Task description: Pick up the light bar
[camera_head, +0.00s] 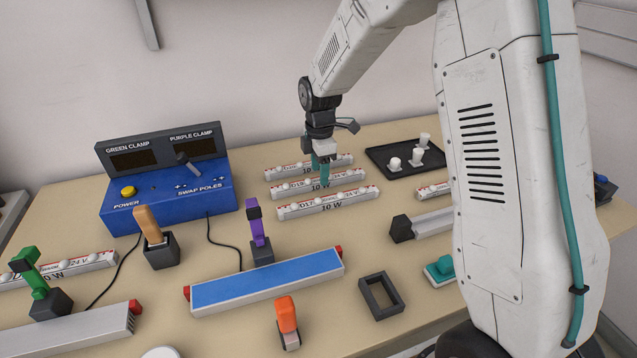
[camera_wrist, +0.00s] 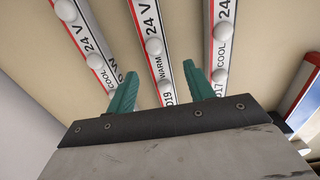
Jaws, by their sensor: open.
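Three white light bars with red stripes and round white bulbs lie side by side on the table: a back bar (camera_head: 287,171), a middle bar (camera_head: 288,189) and a front bar (camera_head: 300,209). My gripper (camera_head: 320,172) points down over the middle bar, its teal fingers open and empty. In the wrist view, the fingertips (camera_wrist: 158,75) stand on either side of the middle bar (camera_wrist: 150,25), which reads "WARM" and "24 V". Bars lie to its left (camera_wrist: 75,32) and right (camera_wrist: 221,40). Whether the fingers touch a bar cannot be told.
A blue clamp control box (camera_head: 165,195) stands left. A black tray (camera_head: 378,158) with white pegs is behind right. A blue-topped fixture (camera_head: 265,283), purple clamp (camera_head: 257,225) and black frame (camera_head: 382,296) are in front. Another light bar (camera_head: 85,264) lies far left.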

